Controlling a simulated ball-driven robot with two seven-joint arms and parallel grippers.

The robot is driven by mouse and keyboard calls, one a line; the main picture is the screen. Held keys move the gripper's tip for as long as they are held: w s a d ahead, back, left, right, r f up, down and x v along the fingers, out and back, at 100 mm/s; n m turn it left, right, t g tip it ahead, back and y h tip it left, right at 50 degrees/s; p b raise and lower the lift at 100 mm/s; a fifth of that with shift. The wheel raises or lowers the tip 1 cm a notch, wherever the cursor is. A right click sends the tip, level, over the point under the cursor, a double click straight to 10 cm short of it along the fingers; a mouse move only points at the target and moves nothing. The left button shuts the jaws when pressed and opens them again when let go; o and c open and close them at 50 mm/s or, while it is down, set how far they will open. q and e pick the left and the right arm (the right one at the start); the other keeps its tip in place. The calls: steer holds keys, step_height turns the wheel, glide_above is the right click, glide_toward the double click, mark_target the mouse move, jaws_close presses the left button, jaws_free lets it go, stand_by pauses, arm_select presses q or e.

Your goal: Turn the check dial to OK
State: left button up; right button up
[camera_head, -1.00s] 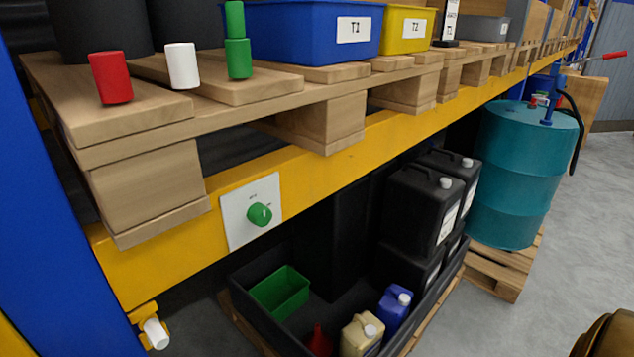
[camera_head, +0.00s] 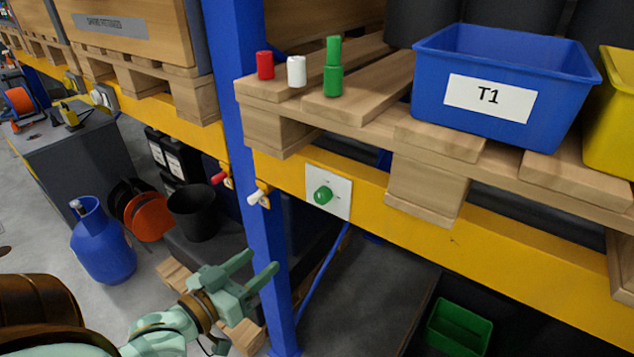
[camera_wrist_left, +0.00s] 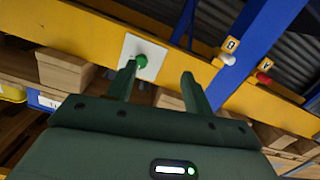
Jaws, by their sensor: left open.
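The check dial is a green knob (camera_head: 323,195) on a white square plate (camera_head: 341,199) fixed to the yellow beam. Its markings are too small to read. My left gripper (camera_head: 262,268) is open and empty, below and to the left of the dial, in front of the blue upright. In the left wrist view the green knob (camera_wrist_left: 141,61) shows just beyond the tip of the left finger of my gripper (camera_wrist_left: 158,78), apart from the jaws as far as I can tell. My right gripper is not in view.
A blue upright (camera_head: 250,120) stands left of the dial. A white-tipped peg (camera_head: 257,196) and a red-tipped one (camera_head: 219,177) stick out near it. A pallet (camera_head: 430,187) with a blue bin (camera_head: 500,125) sits above the beam. A blue cylinder (camera_head: 102,245) stands on the floor.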

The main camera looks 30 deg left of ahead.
arm_select(q)
step_height(320, 180, up, 6)
steer(key=d+f+t, duration=0.1)
steer(key=d, duration=0.1)
steer(key=p, duration=0.2)
glide_toward(319, 199)
steer(key=shift+h, duration=0.3)
steer(key=w, duration=0.8)
steer(key=shift+w+d, duration=0.3)
steer(key=shift+w, duration=0.1)
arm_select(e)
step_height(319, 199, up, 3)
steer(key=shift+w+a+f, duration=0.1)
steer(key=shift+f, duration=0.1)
arm_select(q)
steer(key=c, duration=1)
